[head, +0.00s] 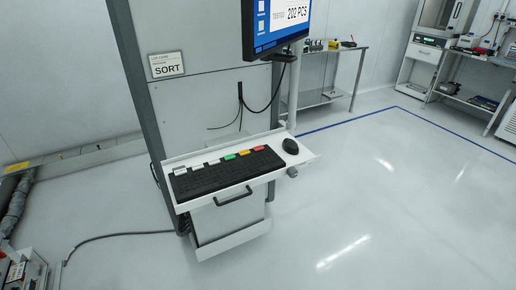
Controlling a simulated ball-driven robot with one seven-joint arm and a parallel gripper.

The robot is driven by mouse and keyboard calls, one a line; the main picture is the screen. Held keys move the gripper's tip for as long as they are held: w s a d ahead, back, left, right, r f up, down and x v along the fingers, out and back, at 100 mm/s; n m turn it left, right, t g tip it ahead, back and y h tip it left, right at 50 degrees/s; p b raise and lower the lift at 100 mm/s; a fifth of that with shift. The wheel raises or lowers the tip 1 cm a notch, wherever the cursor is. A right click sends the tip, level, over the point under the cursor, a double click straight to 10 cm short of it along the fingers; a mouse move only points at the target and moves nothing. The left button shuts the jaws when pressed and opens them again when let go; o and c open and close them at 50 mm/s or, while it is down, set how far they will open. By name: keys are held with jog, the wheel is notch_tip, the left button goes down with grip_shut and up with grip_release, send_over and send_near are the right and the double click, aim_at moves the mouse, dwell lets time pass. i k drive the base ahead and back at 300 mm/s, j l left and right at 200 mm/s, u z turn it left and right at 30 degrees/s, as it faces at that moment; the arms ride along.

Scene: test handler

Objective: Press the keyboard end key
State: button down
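A black keyboard (225,178) lies on a white pull-out tray (178,205) on the front of a grey machine. Several larger coloured keys or blocks, white, green, yellow and red, line its far edge. The single keys are too small to read, so I cannot tell which one is the end key. My gripper is not in view.
A black mouse (290,146) sits on the tray's right end. A monitor (276,25) hangs above, and a sign reading SORT (168,68) is on the machine panel. A cable (120,234) runs along the floor at left. The floor (370,210) at right is clear.

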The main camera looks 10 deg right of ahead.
aim_at(257, 148)
jog(key=i+l+u, duration=0.15)
jog(key=i, duration=0.3)
jog(key=i+l+u, duration=0.15)
jog(key=i, duration=0.3)
jog(key=i+l+u, duration=0.15)
jog(key=i, duration=0.3)
